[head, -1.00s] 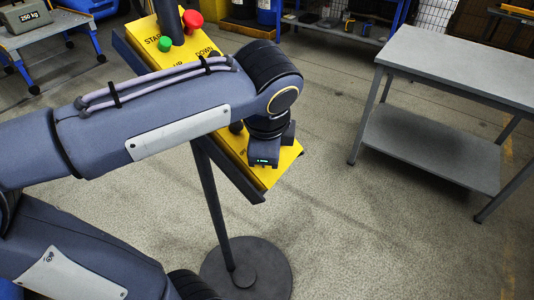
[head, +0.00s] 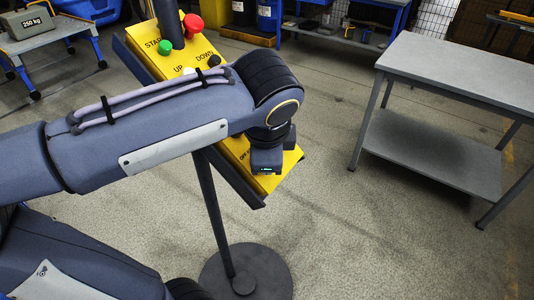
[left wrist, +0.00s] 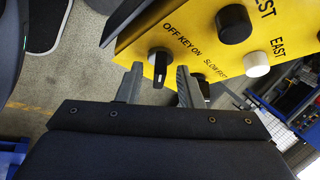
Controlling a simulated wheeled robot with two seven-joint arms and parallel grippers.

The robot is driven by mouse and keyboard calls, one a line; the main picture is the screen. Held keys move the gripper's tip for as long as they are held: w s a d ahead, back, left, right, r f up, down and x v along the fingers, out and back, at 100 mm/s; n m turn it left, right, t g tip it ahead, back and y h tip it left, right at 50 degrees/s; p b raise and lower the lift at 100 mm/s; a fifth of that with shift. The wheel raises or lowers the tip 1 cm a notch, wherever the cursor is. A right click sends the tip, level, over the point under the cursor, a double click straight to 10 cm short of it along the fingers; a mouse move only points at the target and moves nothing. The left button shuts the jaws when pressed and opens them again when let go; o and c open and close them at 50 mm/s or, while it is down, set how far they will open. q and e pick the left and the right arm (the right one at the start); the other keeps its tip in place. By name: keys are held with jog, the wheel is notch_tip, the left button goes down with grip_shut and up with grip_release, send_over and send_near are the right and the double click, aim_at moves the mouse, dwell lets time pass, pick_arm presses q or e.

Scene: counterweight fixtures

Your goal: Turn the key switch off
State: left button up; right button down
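The key switch (left wrist: 159,66) is a black knob with a narrow grip on the yellow control panel (left wrist: 190,30), beside the printed words OFF, KEY and ON. Its grip points down in the left wrist view. My left gripper (left wrist: 159,82) is open, with one grey finger on each side of the key switch. A small gap shows on both sides, and I cannot tell whether either finger touches it. In the head view my left gripper (head: 268,165) is over the lower end of the panel (head: 284,180) and hides the key switch. My right gripper is not in view.
A black SLOW FAST knob (left wrist: 203,86) sits close to the right finger. Black (left wrist: 234,24) and white (left wrist: 256,64) knobs are nearby. The panel's far end has a green button (head: 165,47) and a red mushroom button (head: 193,22). A grey table (head: 465,75) stands right.

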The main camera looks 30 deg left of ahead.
pick_arm(q)
jog(key=v, duration=0.7)
jog(key=shift+s+r+p, duration=0.15)
jog(key=shift+r+p, duration=0.2)
jog(key=shift+p, duration=0.05)
jog(key=shift+d+f, duration=0.1)
